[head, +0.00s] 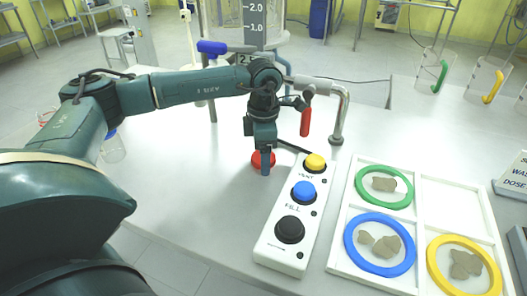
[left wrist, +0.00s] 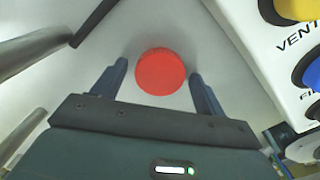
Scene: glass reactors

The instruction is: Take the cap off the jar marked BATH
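A round red cap (head: 258,159) shows low over the white bench in the head view, partly hidden by a finger of my left gripper (head: 266,163). In the left wrist view the red cap (left wrist: 161,71) lies between the two fingertips of my left gripper (left wrist: 159,80), seen from above. The fingers are open, with a narrow gap on each side of the cap. I see no BATH marking, and any jar body under the cap is hidden. My right gripper is not in view.
A white button box (head: 265,250) with yellow, blue and black buttons stands close right of the cap. A white tray (head: 419,212) with green, blue and yellow rings lies farther right. A metal pipe with a red handle (head: 305,122) rises behind. A clear vessel (head: 113,149) stands left.

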